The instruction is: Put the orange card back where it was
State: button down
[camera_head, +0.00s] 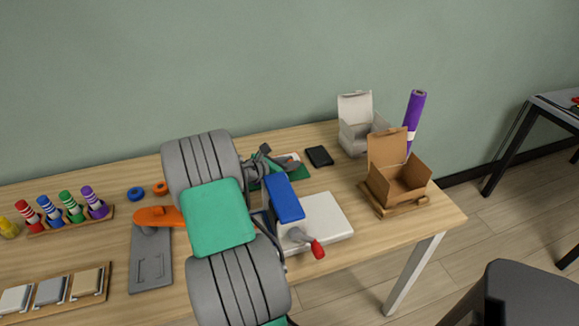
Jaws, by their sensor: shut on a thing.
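My gripper (271,160) is at the back middle of the table, beyond my arm, which covers much of it. It is shut on a thin piece with a small orange-red edge, which I take for the orange card (293,158). Most of the card is hidden by the gripper. A green and white flat item (298,172) lies under or just behind the gripper; I cannot tell whether the card touches it.
A black flat device (319,156) lies right of the gripper. An open white box (358,138), purple roll (415,112) and open brown box (387,190) stand further right. A white machine (328,218) with a red-tipped lever stands in front. Orange-handled grey tool (150,270) is left.

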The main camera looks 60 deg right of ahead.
jog(key=shift+f, duration=0.4)
jog(key=shift+f, duration=0.1)
jog(key=c, duration=1.3)
grip_release()
jog(key=p+v, duration=0.1)
jog(key=v, duration=1.1)
